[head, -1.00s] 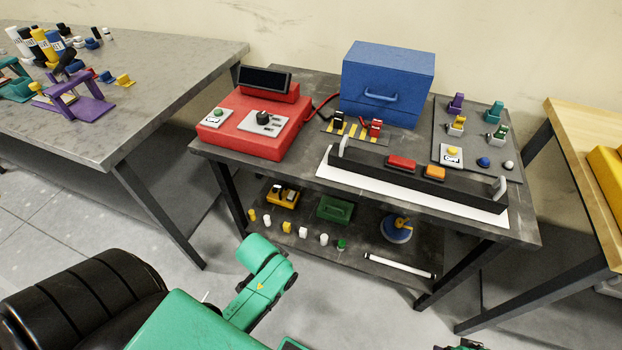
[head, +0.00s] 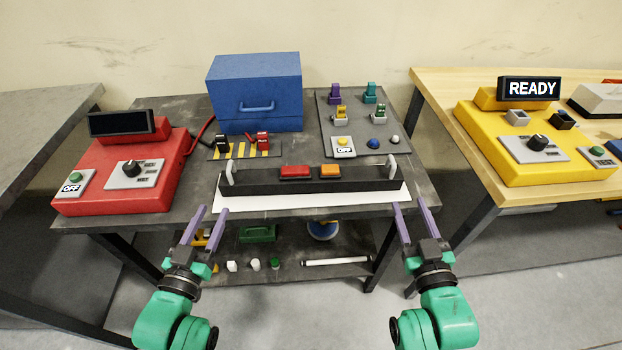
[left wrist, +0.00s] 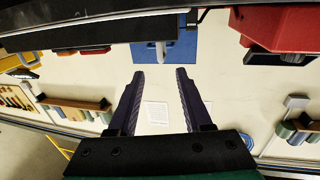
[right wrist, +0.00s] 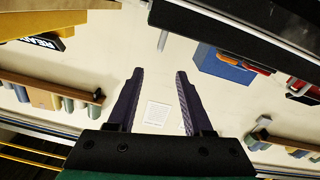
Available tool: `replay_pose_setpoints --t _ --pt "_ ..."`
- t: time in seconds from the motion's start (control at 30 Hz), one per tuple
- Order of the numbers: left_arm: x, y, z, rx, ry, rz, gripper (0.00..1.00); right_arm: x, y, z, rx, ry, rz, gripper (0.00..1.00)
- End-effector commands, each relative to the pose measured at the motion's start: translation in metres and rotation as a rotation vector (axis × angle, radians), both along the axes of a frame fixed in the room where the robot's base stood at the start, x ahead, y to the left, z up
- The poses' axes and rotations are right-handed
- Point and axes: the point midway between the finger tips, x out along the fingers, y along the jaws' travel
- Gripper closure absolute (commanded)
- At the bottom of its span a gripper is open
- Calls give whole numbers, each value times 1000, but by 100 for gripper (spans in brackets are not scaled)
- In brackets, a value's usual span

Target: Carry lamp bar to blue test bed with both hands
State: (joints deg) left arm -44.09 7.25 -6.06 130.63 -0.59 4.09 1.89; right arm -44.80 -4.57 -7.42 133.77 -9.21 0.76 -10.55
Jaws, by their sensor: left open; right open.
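The lamp bar (head: 350,185) is a long black bar with a red lamp (head: 295,171), an orange lamp (head: 330,170) and an upright pale handle at each end. It lies on a white strip (head: 300,201) along the front of the dark table. My left gripper (head: 213,209) is open and empty just in front of the bar's left end. My right gripper (head: 409,202) is open and empty just in front of its right end. Both wrist views show bare fingers spread apart. I cannot make out a blue test bed; a blue box with a handle (head: 255,90) stands behind the bar.
A red console (head: 120,180) stands left on the dark table (head: 150,215). A switch panel (head: 365,125) is behind the bar's right half. A yellow console (head: 520,150) reading READY stands on the wooden table at right. A lower shelf (head: 290,275) holds small parts.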

Motion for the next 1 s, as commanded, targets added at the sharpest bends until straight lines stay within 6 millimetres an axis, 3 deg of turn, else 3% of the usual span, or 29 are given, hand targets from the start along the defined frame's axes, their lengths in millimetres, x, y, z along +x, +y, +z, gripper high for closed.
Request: replay_pose_setpoints --t 0.23,0.37,1.0 --pt "2 0 0 0 1 0 50 2 0 0 0 1 1 49" --pt "14 -2 1 0 -2 1 50 14 1 0 1 -1 0 49" --pt "133 -22 0 0 1 1 50 134 5 0 1 1 1 49"
